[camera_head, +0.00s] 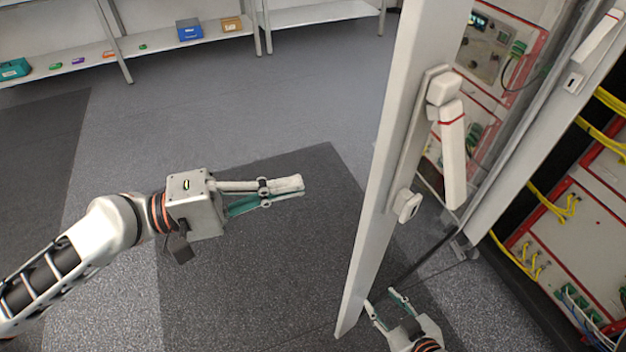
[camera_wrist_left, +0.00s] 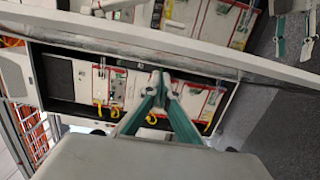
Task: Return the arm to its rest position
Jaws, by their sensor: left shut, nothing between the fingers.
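My left arm reaches in from the left in the head view. Its gripper (camera_head: 301,187) is shut with nothing in it, held above the dark floor mat and apart from the cabinet door. In the left wrist view the left fingertips (camera_wrist_left: 160,80) meet in front of the cabinet. My right gripper (camera_head: 380,298) shows low in the head view, beside the bottom of the door, with its fingers apart and nothing between them. It also shows at the top right of the left wrist view (camera_wrist_left: 294,36).
The white cabinet door (camera_head: 384,150) stands open to the right of my left gripper, with a lever handle (camera_head: 452,150). Behind it are red-edged battery units (camera_head: 575,225) and yellow cables (camera_head: 545,203). A shelf (camera_head: 185,42) with small boxes stands at the back. The floor between is clear.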

